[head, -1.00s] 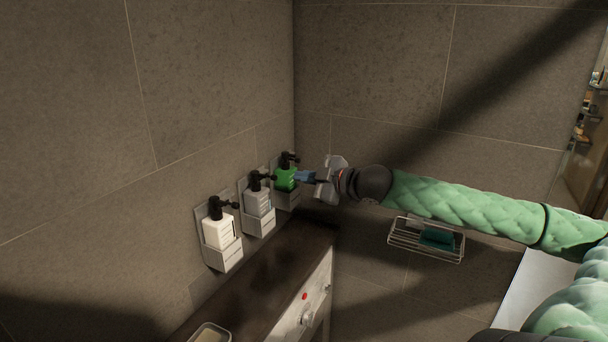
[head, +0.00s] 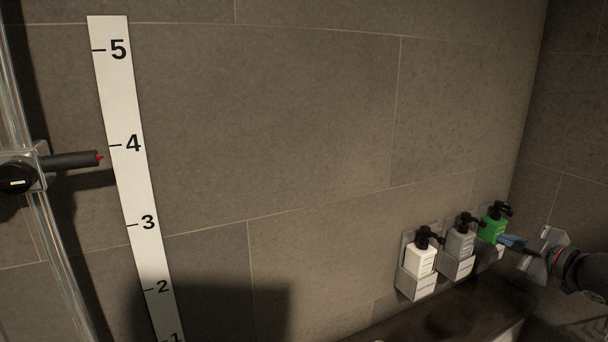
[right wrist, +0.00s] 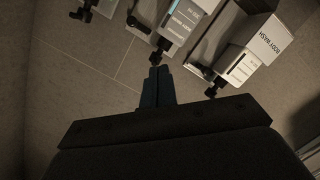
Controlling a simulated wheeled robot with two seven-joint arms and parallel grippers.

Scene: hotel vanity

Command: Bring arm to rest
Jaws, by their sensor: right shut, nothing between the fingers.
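My right gripper (head: 514,243) is at the right side of the head view, with its arm coming in from the right edge. Its blue fingers are shut with nothing between them, and they point left beside the green dispenser bottle (head: 493,228). In the right wrist view the shut fingers (right wrist: 156,72) show at the middle, with their tips close to a black pump nozzle; I cannot tell whether they touch. My left gripper is in neither view.
A white bottle (head: 421,261) and a grey bottle (head: 460,242) sit in wall holders left of the green one. A dark counter (head: 455,318) lies below. A numbered white scale strip (head: 131,190) and a rail with a slider (head: 22,170) are at left.

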